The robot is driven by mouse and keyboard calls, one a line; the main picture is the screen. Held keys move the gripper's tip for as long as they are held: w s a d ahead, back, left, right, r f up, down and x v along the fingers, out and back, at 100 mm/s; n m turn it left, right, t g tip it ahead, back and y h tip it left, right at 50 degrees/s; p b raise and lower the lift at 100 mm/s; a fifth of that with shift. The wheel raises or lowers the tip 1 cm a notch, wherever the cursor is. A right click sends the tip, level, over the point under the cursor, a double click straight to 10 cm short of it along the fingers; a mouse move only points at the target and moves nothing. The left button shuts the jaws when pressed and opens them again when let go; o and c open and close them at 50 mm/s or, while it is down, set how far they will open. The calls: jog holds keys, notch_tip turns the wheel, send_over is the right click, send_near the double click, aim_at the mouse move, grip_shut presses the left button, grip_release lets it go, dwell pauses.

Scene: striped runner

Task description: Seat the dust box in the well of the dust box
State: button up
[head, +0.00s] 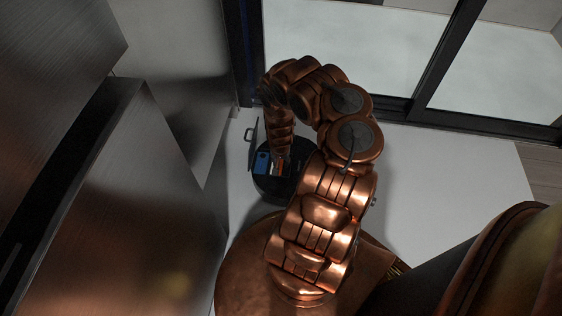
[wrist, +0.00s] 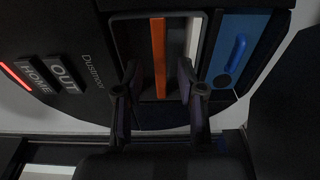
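The robot vacuum (head: 262,187) is a dark round body on the pale floor, partly hidden by my arm in the head view. In the wrist view, its top (wrist: 85,88) holds a grey-rimmed rectangular bay (wrist: 135,15) with an orange strip (wrist: 158,55) and a white strip (wrist: 193,42) inside. I cannot tell whether this is the bare well or a dust box seated in it. A blue part (wrist: 238,50) with a looped handle lies to its right; it also shows in the head view (head: 262,162). My gripper (wrist: 157,72) is open over the bay, its fingers either side of the orange strip, apparently apart from it.
A raised dark lid (head: 254,132) with a handle stands at the vacuum's left edge. Metal cabinets (head: 100,200) are close on the left. A black-framed glass door (head: 390,108) closes off the back. The pale floor (head: 450,180) is clear to the right.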

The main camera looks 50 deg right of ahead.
jog(key=s+d+r+n+g+h+p, duration=0.1)
jog(key=d+r+p, duration=0.3)
jog(key=r, duration=0.9)
jog(key=s+d+r+g+h+p, duration=0.15)
jog(key=r+p, duration=0.35)
jog(key=r, duration=0.7)
jog(key=a+r+n, duration=0.1)
jog(key=a+r, duration=0.2)
jog(key=r, duration=0.6)
jog(key=a+r, duration=0.2)
jog(key=r, duration=0.6)
jog(key=s+a+r+n+y, duration=0.1)
jog(key=s+a+r, duration=0.1)
jog(key=a+r, duration=0.55)
jog(key=s+a+r+n+y, duration=0.1)
jog(key=s+a+r+n, duration=0.15)
jog(key=a+r, duration=0.5)
jog(key=s+a+r+n+y, duration=0.1)
jog(key=s+a+r+n, duration=0.1)
jog(key=s+a, duration=0.5)
jog(key=s+a+r+n+g, duration=0.1)
jog(key=s+a+r+n, duration=0.2)
jog(key=s+a, duration=0.5)
jog(key=shift+s+a+y, duration=0.15)
jog(key=shift+a+y, duration=0.2)
jog(key=shift+a, duration=0.7)
jog(key=shift+r+n, duration=0.1)
jog(key=shift+n, duration=0.15)
